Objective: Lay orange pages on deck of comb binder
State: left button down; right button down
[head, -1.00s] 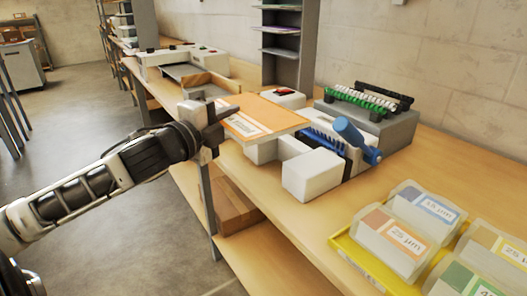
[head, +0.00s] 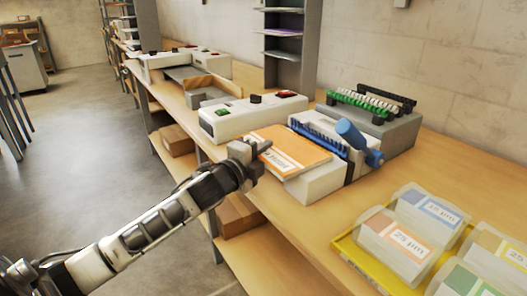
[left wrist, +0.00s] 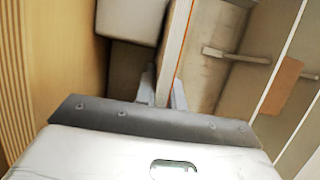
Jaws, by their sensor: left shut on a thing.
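The orange pages (head: 297,146), a flat stack with a white label, are at the white comb binder (head: 323,179) with its blue comb and blue-handled lever. They are over the deck, about level, and look low against it; whether they rest fully on it I cannot tell. My left gripper (head: 262,150) is shut on the near left edge of the pages. In the left wrist view, the pages (left wrist: 175,52) show edge-on between the two fingers (left wrist: 163,92), with the white binder body (left wrist: 131,18) beside them. My right gripper is not in view.
A white laminator (head: 232,118) stands just behind left of the binder. A grey rack (head: 388,128) with green, white and black combs is behind right. A yellow tray (head: 345,243) with labelled pouch boxes is at front right. Bare wooden bench (head: 440,160) lies between.

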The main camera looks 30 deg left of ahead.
pick_arm(q)
jog(key=shift+f, duration=0.1)
jog(key=c, duration=1.5)
grip_release()
jog(key=s, duration=1.2)
jog(key=s+d+f+n+g, duration=0.2)
jog(key=d+f+n, duration=0.15)
jog(key=f, duration=0.35)
jog(key=s+d+f+n+g, duration=0.1)
jog(key=s+d+f+n, duration=0.2)
jog(key=f, duration=0.4)
jog(key=s+d+f+n+g+h, duration=0.1)
jog(key=s+d+f+n, duration=0.2)
jog(key=d, duration=0.1)
jog(key=s+d+f+n+g+h, duration=0.1)
jog(key=s+d+f+n+g, duration=0.1)
jog(key=s+d+f+n, duration=0.1)
jog(key=s+d+f+n+g+b, duration=0.1)
jog(key=s+d+f+n, duration=0.2)
jog(key=d, duration=0.4)
jog(key=shift+d+f+n+h, duration=0.1)
jog(key=shift+f+n+h, duration=0.3)
jog(key=shift+f, duration=0.3)
